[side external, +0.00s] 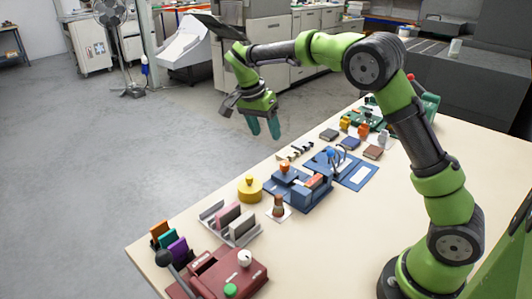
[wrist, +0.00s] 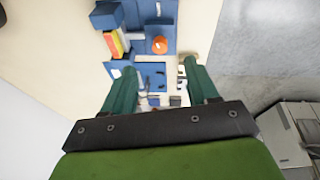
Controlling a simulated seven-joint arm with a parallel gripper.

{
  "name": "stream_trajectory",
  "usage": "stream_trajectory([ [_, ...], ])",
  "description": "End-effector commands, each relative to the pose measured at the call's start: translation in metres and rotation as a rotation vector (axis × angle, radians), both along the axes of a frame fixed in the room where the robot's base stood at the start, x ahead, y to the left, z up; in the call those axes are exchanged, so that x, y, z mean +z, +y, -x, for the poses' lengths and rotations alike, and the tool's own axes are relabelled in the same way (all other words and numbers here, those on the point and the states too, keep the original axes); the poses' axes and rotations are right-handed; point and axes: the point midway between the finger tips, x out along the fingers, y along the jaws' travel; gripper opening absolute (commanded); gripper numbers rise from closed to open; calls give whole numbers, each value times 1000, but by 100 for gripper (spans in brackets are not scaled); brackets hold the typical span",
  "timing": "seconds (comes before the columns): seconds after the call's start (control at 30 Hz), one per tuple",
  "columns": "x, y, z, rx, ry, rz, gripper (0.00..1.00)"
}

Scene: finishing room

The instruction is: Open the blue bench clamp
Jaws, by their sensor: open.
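The blue bench clamp (side external: 287,180) stands on the table in the middle of the side external view, with an orange knob (side external: 284,168) on top. It also shows at the top of the wrist view, where the orange knob (wrist: 160,45) is seen from above. Yellow and red pieces (wrist: 113,43) sit beside a blue block there; whether the clamp grips them I cannot tell. My gripper (side external: 264,128) is open and empty, high up and apart from the clamp, past the table's far edge in the side external view. Its teal fingers are spread in the wrist view (wrist: 153,66).
A blue plate (side external: 361,179) with a ring-shaped part lies right of the clamp. The table's front middle is bare.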

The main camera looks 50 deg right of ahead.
Motion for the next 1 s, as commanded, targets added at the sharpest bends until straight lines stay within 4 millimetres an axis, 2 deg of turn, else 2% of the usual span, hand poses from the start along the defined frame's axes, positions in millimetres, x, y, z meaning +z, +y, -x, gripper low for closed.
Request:
stream_trajectory([
  [0.03, -1, -3, -11, -110, -12, 49, 59],
  [0.1, 9, -8, -18, -274, -52, 105, 59],
  [0.2, 27, -10, -17, -443, -105, 138, 59],
  [0.3, 25, -9, -12, -523, -106, 146, 59],
  [0.43, 16, -12, -10, -537, -108, 146, 59],
  [0.57, -4, -19, -6, -537, -105, 144, 59],
  [1.0, -92, -52, 9, -533, -105, 144, 59],
])
